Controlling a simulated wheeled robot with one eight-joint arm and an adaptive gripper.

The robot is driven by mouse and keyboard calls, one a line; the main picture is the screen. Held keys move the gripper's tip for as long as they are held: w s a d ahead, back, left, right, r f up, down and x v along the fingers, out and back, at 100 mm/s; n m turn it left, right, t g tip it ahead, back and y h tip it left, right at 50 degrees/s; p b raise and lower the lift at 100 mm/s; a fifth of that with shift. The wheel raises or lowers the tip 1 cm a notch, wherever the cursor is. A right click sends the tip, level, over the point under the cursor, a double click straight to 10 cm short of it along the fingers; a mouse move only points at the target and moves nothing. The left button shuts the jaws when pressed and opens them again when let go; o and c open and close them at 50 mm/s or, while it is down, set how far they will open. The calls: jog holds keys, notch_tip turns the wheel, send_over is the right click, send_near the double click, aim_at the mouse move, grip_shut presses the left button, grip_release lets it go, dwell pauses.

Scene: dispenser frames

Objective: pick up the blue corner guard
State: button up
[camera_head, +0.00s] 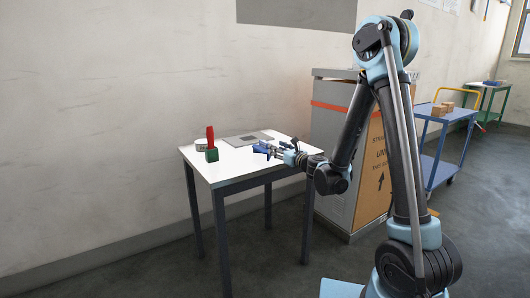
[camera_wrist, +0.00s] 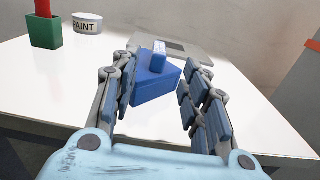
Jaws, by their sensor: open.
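The blue corner guard (camera_wrist: 155,83) lies on the white table (camera_wrist: 60,95). In the wrist view it sits between and slightly beyond the tips of my open gripper (camera_wrist: 158,90), nearer the left finger. A small pale label or block shows on its top. In the head view my gripper (camera_head: 274,152) reaches over the right part of the table (camera_head: 222,173) from the right. The blue corner guard (camera_head: 261,147) is small there and partly blends with the fingers. I cannot tell whether the left finger touches it.
A green holder (camera_wrist: 43,32) with a red object (camera_wrist: 42,7) and a white paint tin (camera_wrist: 87,23) stand at the table's back left. A flat grey item (camera_wrist: 188,50) lies behind the guard. A cabinet (camera_head: 330,122) stands right of the table. The table's front left is clear.

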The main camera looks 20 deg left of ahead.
aim_at(265, 142)
jog(key=x, duration=1)
jog(key=shift+w+a, duration=0.25)
jog(key=shift+w, duration=0.1)
grip_shut()
